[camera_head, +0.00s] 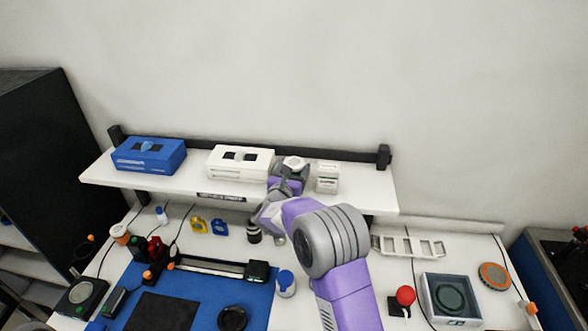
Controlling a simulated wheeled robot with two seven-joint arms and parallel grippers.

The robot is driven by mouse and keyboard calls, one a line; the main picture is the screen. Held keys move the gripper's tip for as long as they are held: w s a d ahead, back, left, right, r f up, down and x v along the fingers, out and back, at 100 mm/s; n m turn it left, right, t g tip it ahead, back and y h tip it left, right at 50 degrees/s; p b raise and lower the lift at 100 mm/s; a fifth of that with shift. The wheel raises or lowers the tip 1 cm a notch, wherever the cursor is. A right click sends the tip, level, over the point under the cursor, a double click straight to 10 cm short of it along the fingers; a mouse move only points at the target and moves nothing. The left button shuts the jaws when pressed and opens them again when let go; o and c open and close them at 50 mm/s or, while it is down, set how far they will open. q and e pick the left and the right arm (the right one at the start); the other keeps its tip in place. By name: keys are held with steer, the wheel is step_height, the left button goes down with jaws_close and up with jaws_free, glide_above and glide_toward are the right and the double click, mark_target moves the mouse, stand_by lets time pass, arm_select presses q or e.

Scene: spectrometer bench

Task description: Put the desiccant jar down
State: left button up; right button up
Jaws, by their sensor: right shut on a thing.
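The jar (295,162), with a pale many-sided lid and a darker body, is at the shelf, right of the white box. I take it to be the desiccant jar. My right gripper (289,177) is shut on it; the wrist and arm, coming up from the lower right, hide its lower part. I cannot tell whether the jar's base touches the shelf (200,184). My left gripper is not in view.
On the shelf stand a blue box (149,156), a white box (240,162) and, close right of the jar, a small white stack (327,178). The shelf's right end is clear. Below, the bench holds a blue mat (196,281), a blue-lidded container (286,284), a white rack (408,246) and a red knob (405,296).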

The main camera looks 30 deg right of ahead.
steer(key=o, duration=0.7)
steer(key=shift+f, duration=0.2)
steer(key=shift+c, duration=0.2)
steer(key=o, duration=0.4)
steer(key=shift+o, duration=0.2)
steer(key=shift+r, duration=0.1)
steer(key=shift+r, duration=0.1)
